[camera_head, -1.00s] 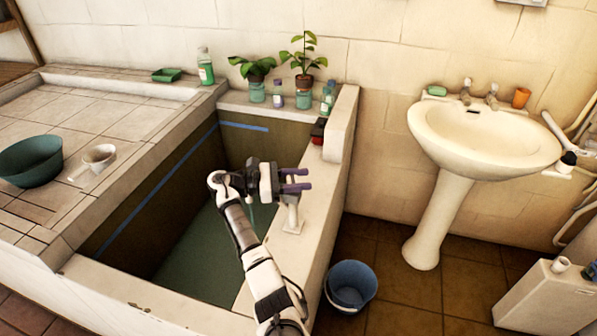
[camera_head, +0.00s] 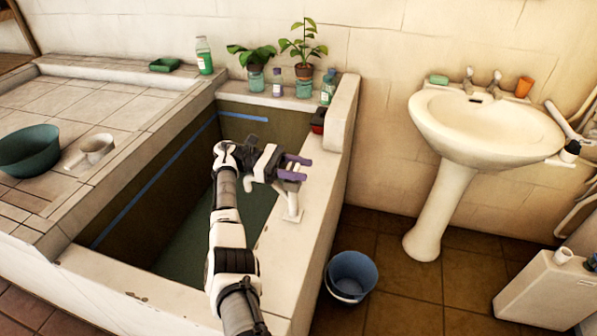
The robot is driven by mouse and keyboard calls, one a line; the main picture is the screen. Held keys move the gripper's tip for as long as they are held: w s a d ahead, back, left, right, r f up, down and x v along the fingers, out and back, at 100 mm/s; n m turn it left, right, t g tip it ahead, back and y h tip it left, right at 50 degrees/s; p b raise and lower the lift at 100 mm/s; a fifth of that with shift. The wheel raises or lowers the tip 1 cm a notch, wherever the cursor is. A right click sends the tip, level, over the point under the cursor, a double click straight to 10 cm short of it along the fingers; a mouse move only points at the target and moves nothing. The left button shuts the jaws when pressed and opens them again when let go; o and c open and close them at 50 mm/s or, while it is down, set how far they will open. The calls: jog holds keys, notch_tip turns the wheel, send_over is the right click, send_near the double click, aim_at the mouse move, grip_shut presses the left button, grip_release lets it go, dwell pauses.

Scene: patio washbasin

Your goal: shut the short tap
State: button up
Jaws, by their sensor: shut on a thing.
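The short tap (camera_head: 292,208) is pale and stands on a small plate on the right rim of the sunken tank. Its post and base show; its upper part is hidden behind my gripper. My gripper (camera_head: 295,168), with purple fingers, is at the top of the tap and shut on its handle, which is mostly covered. The arm reaches in from the bottom of the picture over the tank. I cannot tell clearly whether water runs from the spout.
The tank rim (camera_head: 322,185) runs along the right, with a dark red and black object (camera_head: 318,121) farther back. Potted plants (camera_head: 303,50) and bottles stand on the back ledge. A blue bucket (camera_head: 351,272) and a pedestal washbasin (camera_head: 487,135) are to the right.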

jog(key=shift+s+d+g, duration=0.1)
jog(key=shift+g, duration=0.2)
dwell(0.4)
jog(key=o, duration=1)
jog(key=shift+d, duration=0.1)
jog(key=shift+r, duration=0.1)
